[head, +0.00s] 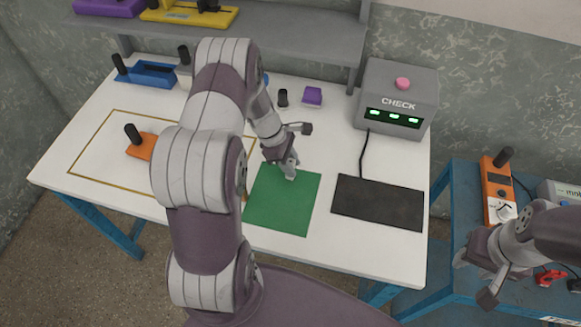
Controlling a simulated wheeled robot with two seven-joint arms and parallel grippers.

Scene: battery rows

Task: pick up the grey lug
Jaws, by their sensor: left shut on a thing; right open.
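My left gripper (288,165) is shut on a small grey piece, which looks like the grey lug (290,173), at the back edge of the green mat (284,205). The fingers hide much of the lug, and I cannot tell whether it touches the mat. My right gripper (473,278) is open and empty at the lower right, in front of the blue side table.
A purple block (312,95) and a black cylinder (283,98) stand behind my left gripper. A grey CHECK box (398,97) with green lights stands at the back right. A black mat (378,202) lies right of the green one. An orange piece (142,147) sits left.

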